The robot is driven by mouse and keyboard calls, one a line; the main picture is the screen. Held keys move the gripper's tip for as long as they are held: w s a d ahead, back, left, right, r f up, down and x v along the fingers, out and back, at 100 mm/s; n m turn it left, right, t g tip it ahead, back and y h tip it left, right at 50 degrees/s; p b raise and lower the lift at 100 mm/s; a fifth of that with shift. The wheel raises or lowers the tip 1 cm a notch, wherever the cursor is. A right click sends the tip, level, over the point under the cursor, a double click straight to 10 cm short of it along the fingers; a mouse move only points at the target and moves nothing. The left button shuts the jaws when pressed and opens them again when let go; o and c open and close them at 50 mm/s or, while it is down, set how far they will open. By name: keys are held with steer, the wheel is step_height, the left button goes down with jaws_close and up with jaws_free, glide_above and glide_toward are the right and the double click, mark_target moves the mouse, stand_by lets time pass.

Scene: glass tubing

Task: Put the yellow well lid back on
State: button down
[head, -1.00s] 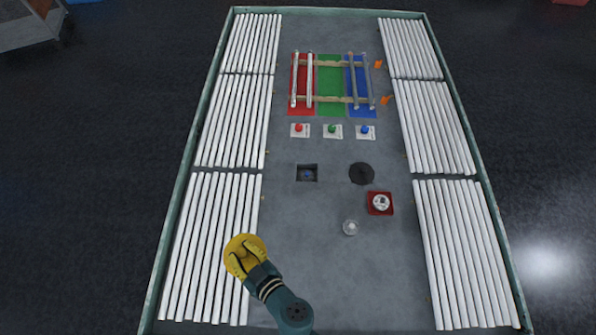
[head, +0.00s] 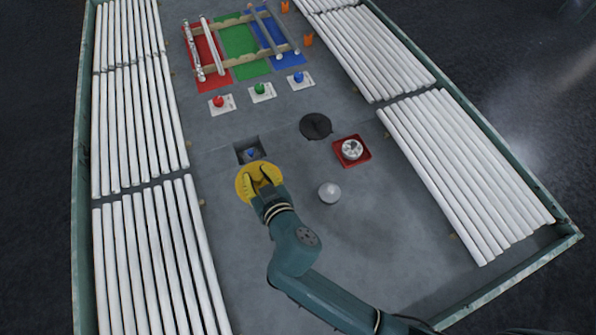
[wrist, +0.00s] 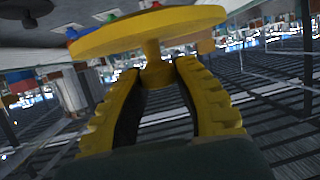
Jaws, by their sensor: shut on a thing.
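The yellow lid (head: 243,184) is a round disc with a central stem, held in my gripper (head: 261,182) just in front of a square dark well (head: 241,148) in the head view. The well is uncovered, with a blue thing (head: 251,153) inside. The lid appears close to the well's near edge, but I cannot tell its height. In the wrist view the fingers of my gripper (wrist: 158,75) are closed on the stem under the lid (wrist: 145,32). The lid looks tilted in that view.
A black round disc or hole (head: 316,126) and a red tray with a white round part (head: 364,156) lie right of the well. A pale round object (head: 329,193) stands nearer. Red, green and blue buttons (head: 262,91) sit beyond. White tubes (head: 470,170) line both sides.

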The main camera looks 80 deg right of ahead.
steer(key=shift+m+g+h, duration=0.4)
steer(key=shift+m+g, duration=0.1)
steer(key=shift+m, duration=0.1)
steer(key=s+d+f+b, duration=0.1)
steer(key=f+b, duration=0.1)
steer(key=f, duration=0.3)
steer(key=s+d+f+b, duration=0.1)
steer(key=f+b, duration=0.2)
steer(key=f, duration=0.2)
steer(key=s+d+f+b, duration=0.1)
steer(key=d+f+b, duration=0.1)
steer(key=f, duration=0.3)
steer(key=shift+f+b, duration=0.15)
steer(key=shift+b, duration=0.25)
steer(key=shift+f, duration=0.25)
steer(key=c, duration=0.9)
jaws_free()
steer(key=shift+s+r, duration=0.1)
